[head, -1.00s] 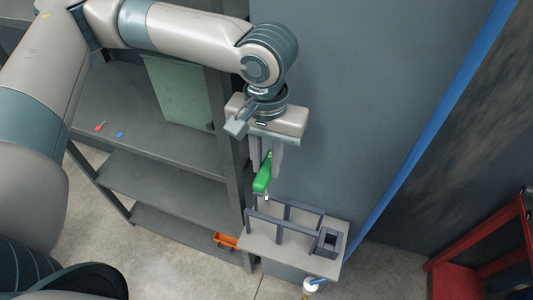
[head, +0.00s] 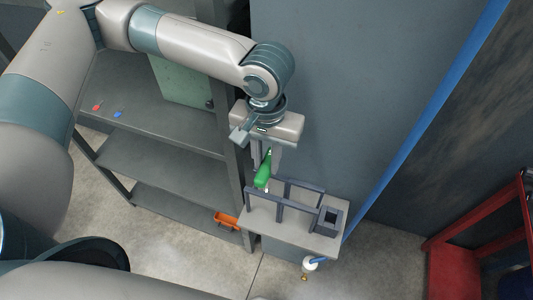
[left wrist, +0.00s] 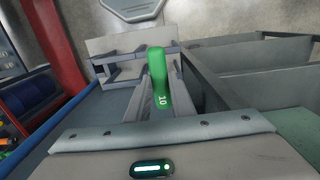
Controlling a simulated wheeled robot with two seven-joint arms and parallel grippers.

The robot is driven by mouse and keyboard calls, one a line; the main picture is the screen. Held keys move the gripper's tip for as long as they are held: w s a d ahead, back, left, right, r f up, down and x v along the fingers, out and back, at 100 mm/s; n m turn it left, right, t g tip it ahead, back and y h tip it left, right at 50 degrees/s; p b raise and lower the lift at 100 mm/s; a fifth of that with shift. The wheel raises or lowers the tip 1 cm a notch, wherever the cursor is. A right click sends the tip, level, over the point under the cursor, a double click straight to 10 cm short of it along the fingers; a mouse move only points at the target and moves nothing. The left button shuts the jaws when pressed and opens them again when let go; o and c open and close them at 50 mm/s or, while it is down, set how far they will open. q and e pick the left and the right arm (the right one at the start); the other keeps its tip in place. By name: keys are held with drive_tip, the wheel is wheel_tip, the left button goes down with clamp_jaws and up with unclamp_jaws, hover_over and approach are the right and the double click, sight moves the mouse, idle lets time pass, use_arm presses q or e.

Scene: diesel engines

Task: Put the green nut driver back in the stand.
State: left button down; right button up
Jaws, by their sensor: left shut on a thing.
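The green nut driver (head: 262,178) hangs upright in my left gripper (head: 265,163), which is shut on its handle. In the left wrist view the green handle (left wrist: 158,72), marked 10, sits between the fingers (left wrist: 160,92). The stand, a grey rail frame (head: 283,208) on a light ledge (head: 262,226), is just below and to the right of the driver. The driver's lower end is at the stand's left end in the head view. I cannot tell whether it touches or enters the stand. The stand also shows in the left wrist view (left wrist: 110,68). My right gripper is not in view.
A grey shelf unit (head: 160,155) stands left of the ledge, with small red (head: 97,107) and blue (head: 118,114) items on it. An orange item (head: 226,219) lies lower down. A white-and-blue object (head: 309,264) is below the ledge. A red frame (head: 455,270) stands at right.

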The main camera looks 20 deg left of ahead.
sight(266, 163)
use_arm(q)
drive_tip(key=shift+f+b, duration=0.7)
drive_tip(key=shift+f, duration=2.25)
drive_tip(key=c, duration=1.1)
unclamp_jaws()
drive_tip(key=shift+r+p, duration=0.95)
drive_tip(key=shift+p, duration=0.25)
drive_tip(key=shift+r, duration=0.85)
drive_tip(key=shift+r, duration=2.95)
